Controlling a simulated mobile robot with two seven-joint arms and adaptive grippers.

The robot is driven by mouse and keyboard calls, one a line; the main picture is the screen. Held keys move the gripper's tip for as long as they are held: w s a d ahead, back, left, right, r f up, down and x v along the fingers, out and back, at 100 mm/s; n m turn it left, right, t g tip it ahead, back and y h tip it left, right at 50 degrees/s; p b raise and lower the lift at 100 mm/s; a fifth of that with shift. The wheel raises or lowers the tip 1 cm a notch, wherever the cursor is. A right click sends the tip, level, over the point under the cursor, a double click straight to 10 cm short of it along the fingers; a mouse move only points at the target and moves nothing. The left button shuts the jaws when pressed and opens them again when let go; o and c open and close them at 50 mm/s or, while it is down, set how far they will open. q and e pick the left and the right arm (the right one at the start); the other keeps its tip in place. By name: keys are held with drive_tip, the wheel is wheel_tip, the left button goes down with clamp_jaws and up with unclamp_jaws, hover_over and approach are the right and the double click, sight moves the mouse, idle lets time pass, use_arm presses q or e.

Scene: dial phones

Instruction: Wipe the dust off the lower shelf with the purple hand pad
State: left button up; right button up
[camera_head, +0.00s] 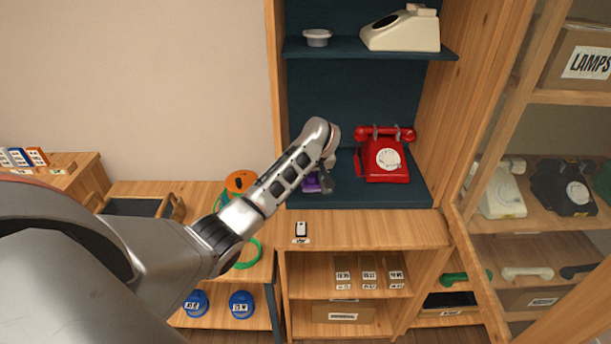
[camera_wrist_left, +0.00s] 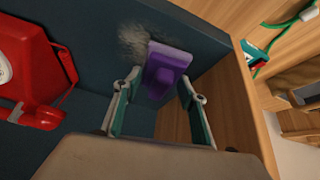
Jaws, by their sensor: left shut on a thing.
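The purple hand pad (camera_head: 312,184) is at the left front of the dark blue lower shelf (camera_head: 405,195), partly hidden by my left gripper (camera_head: 326,178). In the left wrist view the pad (camera_wrist_left: 160,52) lies flat side to the shelf, its raised grip between the fingers of my left gripper (camera_wrist_left: 161,78). A pale grey dust patch (camera_wrist_left: 132,40) lies on the shelf right beside the pad. I cannot make out the dust in the head view. My right gripper is out of view.
A red dial phone (camera_head: 385,160) stands on the same shelf, right of the gripper. A wooden side wall bounds the shelf at left.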

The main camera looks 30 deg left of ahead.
use_arm(q)
drive_tip(key=shift+w+d+r, duration=0.1)
drive_tip(key=shift+w+d, duration=0.55)
drive_tip(key=shift+d, duration=0.4)
drive_tip(key=shift+w+d+r, duration=0.1)
drive_tip(key=shift+w+d, duration=0.5)
drive_tip(key=shift+d, duration=0.5)
drive_tip(key=shift+w+d+r, duration=0.1)
drive_tip(key=shift+w+d, duration=0.55)
drive_tip(key=shift+d, duration=0.4)
drive_tip(key=shift+a, duration=0.1)
drive_tip(key=shift+s+a+r, duration=0.1)
drive_tip(key=shift+s+a, duration=0.85)
drive_tip(key=shift+a, duration=0.6)
drive_tip(key=shift+s+a+r, duration=0.1)
drive_tip(key=shift+s+a, duration=0.85)
drive_tip(key=shift+a, duration=0.55)
drive_tip(key=shift+s+a+r, duration=0.1)
drive_tip(key=shift+s+a, duration=0.85)
drive_tip(key=shift+a, duration=0.6)
drive_tip(key=shift+a, duration=0.1)
